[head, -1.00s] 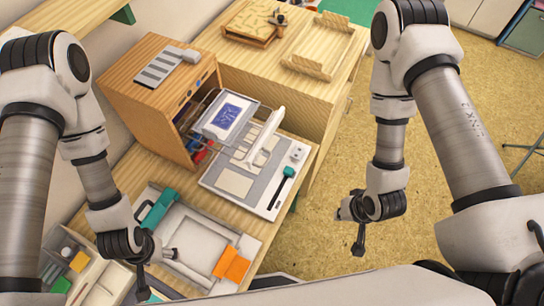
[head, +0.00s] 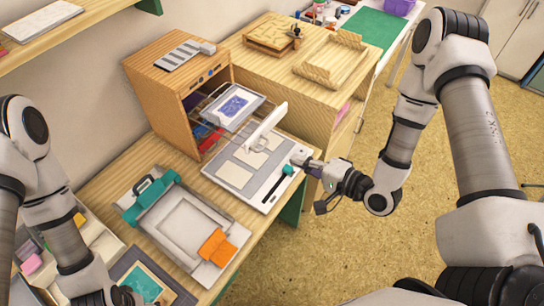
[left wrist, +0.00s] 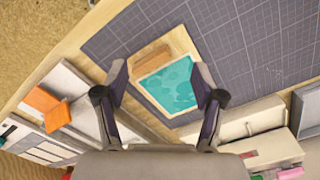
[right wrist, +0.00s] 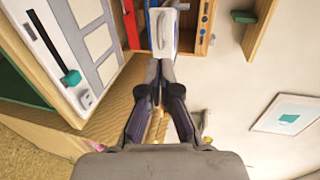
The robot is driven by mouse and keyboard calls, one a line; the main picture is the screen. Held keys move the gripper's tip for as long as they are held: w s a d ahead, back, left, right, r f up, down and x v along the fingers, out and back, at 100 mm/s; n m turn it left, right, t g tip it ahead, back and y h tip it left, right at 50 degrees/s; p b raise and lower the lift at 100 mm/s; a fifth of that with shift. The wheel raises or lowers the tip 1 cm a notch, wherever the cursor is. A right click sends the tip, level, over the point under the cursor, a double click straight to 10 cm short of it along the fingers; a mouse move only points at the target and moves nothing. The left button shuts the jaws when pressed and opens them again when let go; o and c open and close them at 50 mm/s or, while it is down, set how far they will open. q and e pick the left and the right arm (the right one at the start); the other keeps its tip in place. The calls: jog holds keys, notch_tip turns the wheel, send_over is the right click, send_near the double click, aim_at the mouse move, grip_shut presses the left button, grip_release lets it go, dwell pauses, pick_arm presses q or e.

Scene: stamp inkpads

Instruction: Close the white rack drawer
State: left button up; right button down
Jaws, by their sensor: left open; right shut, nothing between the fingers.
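The white rack drawer (head: 236,107) is pulled out of the wooden cabinet (head: 160,95) and carries a sheet with a blue print. Its white front (right wrist: 163,28) appears beyond the fingertips in the right wrist view. My right gripper (head: 304,162) is shut and empty, to the right of the drawer and apart from it, near the grey board's right corner. It also shows shut in the right wrist view (right wrist: 160,68). My left gripper (left wrist: 160,85) is open in the left wrist view, above a teal block (left wrist: 168,86) in a wooden frame. Its fingers are unclear in the head view.
A teal-clamped press (head: 190,222) lies in front. Red and blue items (head: 205,138) are inside the cabinet. Floor on the right is open.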

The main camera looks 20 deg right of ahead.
aim_at(264, 147)
pick_arm(q)
notch_tip(264, 147, down, 3)
jog(key=shift+w+f+b, duration=0.15)
jog(key=shift+f+b, duration=0.05)
jog(key=shift+b, duration=1)
jog(key=shift+s, duration=0.2)
pick_arm(e)
jog(key=x, duration=0.8)
jog(key=shift+w+a, duration=0.15)
jog(key=shift+w, duration=0.05)
pick_arm(q)
jog(key=shift+w, duration=0.1)
pick_arm(e)
jog(key=shift+w+f, duration=0.1)
jog(key=shift+w, duration=0.05)
